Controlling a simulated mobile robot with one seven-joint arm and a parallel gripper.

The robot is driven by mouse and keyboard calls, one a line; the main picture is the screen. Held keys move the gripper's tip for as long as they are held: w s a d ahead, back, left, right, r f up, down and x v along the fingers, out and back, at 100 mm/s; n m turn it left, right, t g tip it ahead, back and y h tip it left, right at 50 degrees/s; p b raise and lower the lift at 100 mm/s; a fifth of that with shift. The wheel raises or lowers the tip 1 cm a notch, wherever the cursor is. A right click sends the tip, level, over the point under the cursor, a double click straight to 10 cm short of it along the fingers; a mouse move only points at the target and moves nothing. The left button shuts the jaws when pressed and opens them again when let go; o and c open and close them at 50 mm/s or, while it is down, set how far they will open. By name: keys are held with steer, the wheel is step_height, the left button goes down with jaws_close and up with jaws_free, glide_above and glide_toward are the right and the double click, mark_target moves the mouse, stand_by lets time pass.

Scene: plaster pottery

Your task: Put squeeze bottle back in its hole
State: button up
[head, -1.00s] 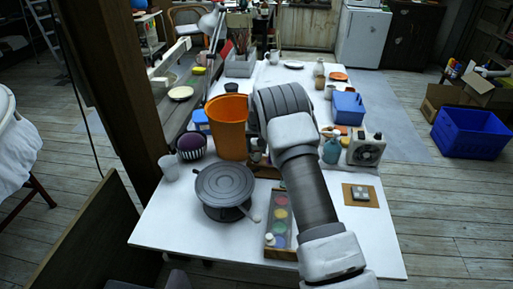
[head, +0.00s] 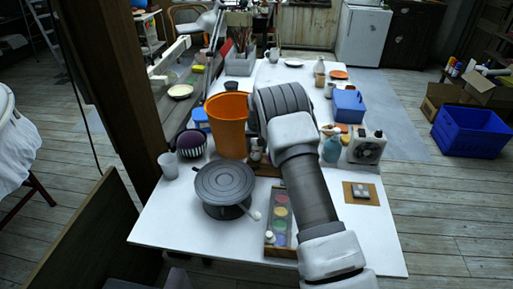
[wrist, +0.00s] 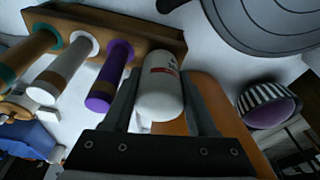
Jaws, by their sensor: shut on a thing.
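In the wrist view my gripper (wrist: 163,108) is shut on a white squeeze bottle (wrist: 160,92) with small red print, one dark finger on each side. Beyond it is a wooden rack (wrist: 150,27) holding several bottles: a purple one (wrist: 110,80), a white one (wrist: 63,72) and one with a teal collar (wrist: 28,52). The held bottle is in line with these, beside the purple one, near the rack's end. I cannot tell whether it is in a hole. In the head view my arm hides the gripper and held bottle; only part of the rack (head: 267,171) shows.
An orange bucket (head: 228,126) stands close left of the arm. A grey turntable (head: 224,186) and a paint box (head: 280,222) are nearer. A teal bottle (head: 332,149) and a small cream device (head: 367,149) stand on the right. A striped bowl (wrist: 268,105) is in the wrist view.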

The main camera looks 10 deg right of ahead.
steer(key=shift+f, duration=0.1)
steer(key=o, duration=0.8)
steer(key=s+f+v, duration=0.1)
steer(key=s+v, duration=0.2)
steer(key=v, duration=1.2)
steer(key=s+f+v, duration=0.1)
steer(key=s+v, duration=0.3)
steer(key=v, duration=1.1)
steer(key=s+r+n+t, duration=0.1)
steer(key=s+r, duration=0.2)
steer(key=s, duration=0.8)
steer(key=s+r+t, duration=0.1)
steer(key=s+r, duration=0.2)
steer(key=s, duration=0.7)
steer(key=s+f+t, duration=0.1)
steer(key=s+f, duration=0.2)
steer(key=s, duration=0.8)
steer(key=shift+f+n, duration=0.15)
steer(key=shift+n, duration=0.15)
